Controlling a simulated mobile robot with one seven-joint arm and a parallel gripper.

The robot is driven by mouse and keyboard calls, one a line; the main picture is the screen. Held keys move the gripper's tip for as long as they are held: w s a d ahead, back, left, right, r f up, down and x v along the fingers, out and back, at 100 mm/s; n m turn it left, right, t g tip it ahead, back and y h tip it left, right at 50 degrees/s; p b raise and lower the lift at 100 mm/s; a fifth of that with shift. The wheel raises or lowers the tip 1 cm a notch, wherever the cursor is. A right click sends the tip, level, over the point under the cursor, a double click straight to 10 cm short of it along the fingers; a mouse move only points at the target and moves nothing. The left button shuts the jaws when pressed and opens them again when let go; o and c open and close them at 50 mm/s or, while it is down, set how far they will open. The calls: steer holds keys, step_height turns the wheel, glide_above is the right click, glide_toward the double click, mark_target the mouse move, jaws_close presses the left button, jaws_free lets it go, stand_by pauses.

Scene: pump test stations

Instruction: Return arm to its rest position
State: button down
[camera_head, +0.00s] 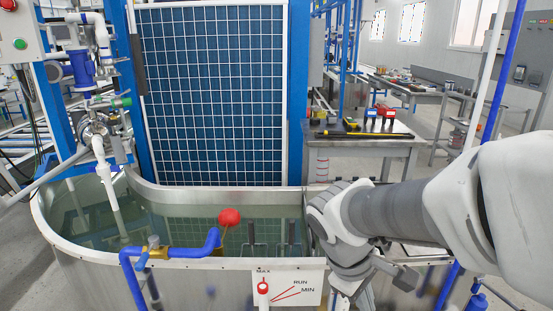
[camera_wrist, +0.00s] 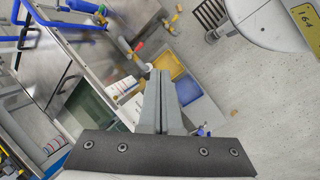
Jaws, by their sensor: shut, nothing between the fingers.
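My gripper (camera_wrist: 161,85) shows in the wrist view with its two fingers together and nothing between them. It points down toward the floor area beside the metal tank. In the head view my arm comes in from the right and bends in front of the tank's right end. The gripper's fingertips cannot be made out clearly there, low at the right of the level sign (camera_head: 290,290).
A water tank (camera_head: 150,252) with a red float ball (camera_head: 229,216) and a blue pipe (camera_head: 185,252) stands in front. A workbench (camera_head: 370,140) stands behind at right. The wrist view shows yellow (camera_wrist: 187,91) and blue (camera_wrist: 168,65) bins and a round white object (camera_wrist: 285,20).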

steer(key=s+a+r+m+t+y, duration=0.1)
steer(key=s+r+m+t+y, duration=0.3)
steer(key=s+r+m, duration=0.35)
step_height(320, 180, up, 19)
steer(key=p, duration=1.8)
steer(key=shift+w+a+r+m+t+p, duration=0.2)
steer(key=shift+w+m+t+p, duration=0.1)
steer(key=shift+w+m+p, duration=0.1)
steer(key=shift+f, duration=0.1)
